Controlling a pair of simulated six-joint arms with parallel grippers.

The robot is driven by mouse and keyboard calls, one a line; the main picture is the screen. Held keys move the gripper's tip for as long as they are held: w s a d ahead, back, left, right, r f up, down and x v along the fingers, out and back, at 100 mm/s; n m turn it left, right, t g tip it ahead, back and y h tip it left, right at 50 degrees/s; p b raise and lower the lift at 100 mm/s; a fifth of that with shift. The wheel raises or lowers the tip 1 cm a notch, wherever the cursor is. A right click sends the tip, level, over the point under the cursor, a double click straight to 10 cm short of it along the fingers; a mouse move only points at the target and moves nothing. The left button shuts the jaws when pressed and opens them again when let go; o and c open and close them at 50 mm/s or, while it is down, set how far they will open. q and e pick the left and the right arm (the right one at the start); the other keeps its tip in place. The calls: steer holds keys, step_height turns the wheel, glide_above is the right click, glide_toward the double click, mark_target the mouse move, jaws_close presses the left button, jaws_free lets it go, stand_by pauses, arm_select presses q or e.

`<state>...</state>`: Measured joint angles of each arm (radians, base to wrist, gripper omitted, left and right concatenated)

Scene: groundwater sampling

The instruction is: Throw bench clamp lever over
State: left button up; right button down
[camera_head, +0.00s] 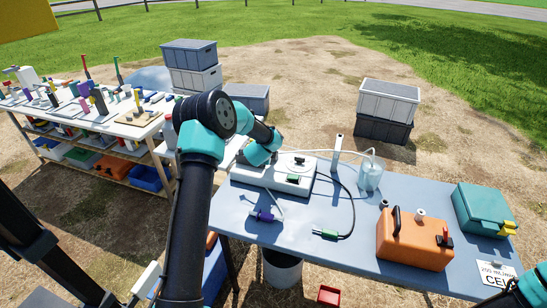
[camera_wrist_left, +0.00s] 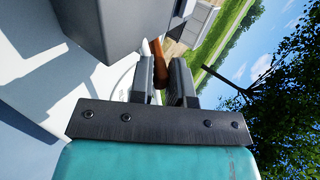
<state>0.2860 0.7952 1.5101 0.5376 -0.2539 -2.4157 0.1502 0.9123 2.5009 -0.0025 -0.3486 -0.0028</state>
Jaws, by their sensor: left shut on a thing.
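My left gripper (camera_wrist_left: 163,62) is shut on a narrow orange-brown piece, which looks like the bench clamp lever (camera_wrist_left: 157,72). It shows between the two dark fingers in the left wrist view. In the head view my left arm reaches to the left end of the blue bench (camera_head: 330,225), by a white box (camera_head: 302,182) with dark and green fittings. The fingertips and the clamp are hidden there behind my teal wrist. Only a teal and dark part of my right arm shows at the bottom right corner; its gripper is not visible.
An orange case (camera_head: 412,245), a teal case (camera_head: 480,209) and a clear beaker (camera_head: 370,174) with tubing stand on the bench. A crowded wooden table (camera_head: 135,128) stands left.

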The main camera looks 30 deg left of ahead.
arm_select(q)
steer(key=shift+w+r, duration=0.15)
steer(key=shift+r, duration=0.1)
steer(key=shift+o, duration=0.9)
steer(key=shift+w+a+r, duration=0.2)
steer(key=shift+w+r, duration=0.2)
steer(key=shift+w, duration=0.3)
steer(key=shift+o, duration=0.5)
steer(key=shift+w+r, duration=0.35)
steer(key=shift+w, duration=0.55)
steer(key=o, duration=0.5)
steer(key=shift+s+r, duration=0.1)
steer(key=v, duration=1.7)
